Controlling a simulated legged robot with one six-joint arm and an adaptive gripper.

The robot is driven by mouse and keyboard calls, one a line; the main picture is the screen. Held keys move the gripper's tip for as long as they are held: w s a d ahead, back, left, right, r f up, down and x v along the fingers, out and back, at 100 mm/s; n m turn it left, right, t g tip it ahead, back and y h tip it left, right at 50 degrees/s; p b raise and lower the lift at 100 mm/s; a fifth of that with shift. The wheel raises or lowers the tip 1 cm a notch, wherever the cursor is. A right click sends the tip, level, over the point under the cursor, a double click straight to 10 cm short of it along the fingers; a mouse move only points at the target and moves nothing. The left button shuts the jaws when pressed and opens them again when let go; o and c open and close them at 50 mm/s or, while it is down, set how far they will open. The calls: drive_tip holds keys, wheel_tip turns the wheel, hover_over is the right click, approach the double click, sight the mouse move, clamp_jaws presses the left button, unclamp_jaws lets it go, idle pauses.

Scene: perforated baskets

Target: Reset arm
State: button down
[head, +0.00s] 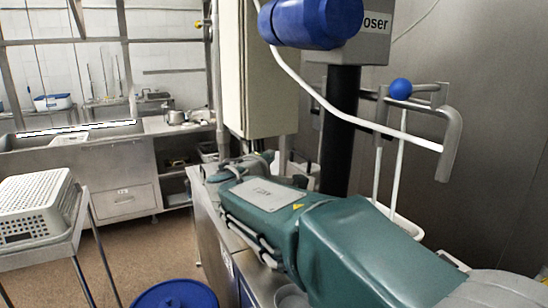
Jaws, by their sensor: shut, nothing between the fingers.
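My gripper is not in this head view, and I cannot make out any of my arm. A white perforated basket (32,210) sits upside down or tilted on a metal stand (62,246) at the left edge. Its left side is cut off by the frame.
A large teal machine (370,250) on a metal base fills the lower right. A blue bin (174,294) stands at the bottom middle. A steel sink counter (85,160) runs along the back left.

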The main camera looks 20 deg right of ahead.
drive_tip(key=s+d+f+m+g+y, duration=0.1)
drive_tip(key=s+d+f+m+g, duration=0.1)
drive_tip(key=s+f, duration=0.35)
drive_tip(key=s+d+f+m+g+y, duration=0.1)
drive_tip(key=s+d+f+m+g, duration=0.15)
drive_tip(key=s, duration=0.55)
drive_tip(key=s+d+f+m+g+y, duration=0.1)
drive_tip(key=s+d+f+m+g, duration=0.15)
drive_tip(key=s, duration=0.45)
drive_tip(key=s+a+f+m+g+y, duration=0.1)
drive_tip(key=s+a+f+m+y, duration=0.2)
drive_tip(key=s+a+f+y, duration=0.3)
drive_tip(key=s+a+f, duration=0.1)
drive_tip(key=s+f, duration=0.1)
drive_tip(key=s, duration=0.3)
drive_tip(key=shift+f+m+g+y, duration=0.3)
drive_tip(key=shift+f, duration=0.1)
drive_tip(key=shift+s, duration=0.1)
drive_tip(key=shift+a, duration=0.15)
